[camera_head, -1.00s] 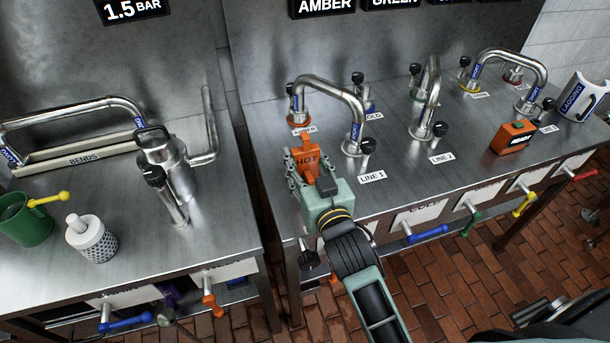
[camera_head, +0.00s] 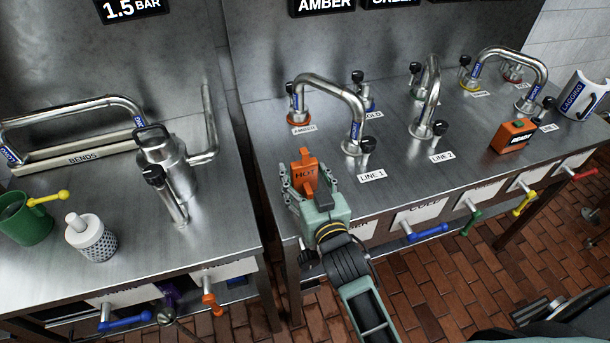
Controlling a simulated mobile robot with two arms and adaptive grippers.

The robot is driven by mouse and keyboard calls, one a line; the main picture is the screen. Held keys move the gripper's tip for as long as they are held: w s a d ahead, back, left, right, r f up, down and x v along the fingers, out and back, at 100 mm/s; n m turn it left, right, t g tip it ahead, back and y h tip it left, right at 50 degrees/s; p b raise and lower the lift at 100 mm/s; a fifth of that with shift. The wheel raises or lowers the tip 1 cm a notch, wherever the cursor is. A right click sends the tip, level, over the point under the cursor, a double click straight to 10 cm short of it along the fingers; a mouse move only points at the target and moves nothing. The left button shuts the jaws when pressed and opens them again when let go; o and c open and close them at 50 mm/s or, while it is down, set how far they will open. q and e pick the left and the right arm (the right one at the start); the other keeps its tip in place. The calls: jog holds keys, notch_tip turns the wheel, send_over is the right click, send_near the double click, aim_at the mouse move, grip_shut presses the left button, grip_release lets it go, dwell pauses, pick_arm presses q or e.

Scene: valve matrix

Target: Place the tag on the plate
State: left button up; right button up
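The orange tag (camera_head: 305,173) marked HOT is upright in my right gripper (camera_head: 308,186), in front of the amber-labelled pipe. Its fingers lie on both sides of the tag, and the gripper hides the tag's lower part. White plates line the front of the right bench; one marked COLD (camera_head: 422,217) is above a blue handle. Another white plate (camera_head: 363,230), to its left, is partly hidden by my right gripper and arm. I cannot tell whether the tag touches the bench top. My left gripper is not in view.
Bent steel pipes (camera_head: 333,84) with black knobs stand behind the tag on the right bench (camera_head: 270,165). An orange READY box (camera_head: 512,136) and a LAGGING holder (camera_head: 580,97) are at right. The left bench holds a green mug (camera_head: 25,222) and a white shaker (camera_head: 92,240).

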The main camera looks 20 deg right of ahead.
jog(key=shift+r, duration=0.15)
jog(key=shift+s, duration=0.3)
jog(key=s+r+b, duration=0.1)
jog(key=s, duration=1)
jog(key=shift+s+d+b, duration=0.2)
jog(key=shift+b, duration=0.1)
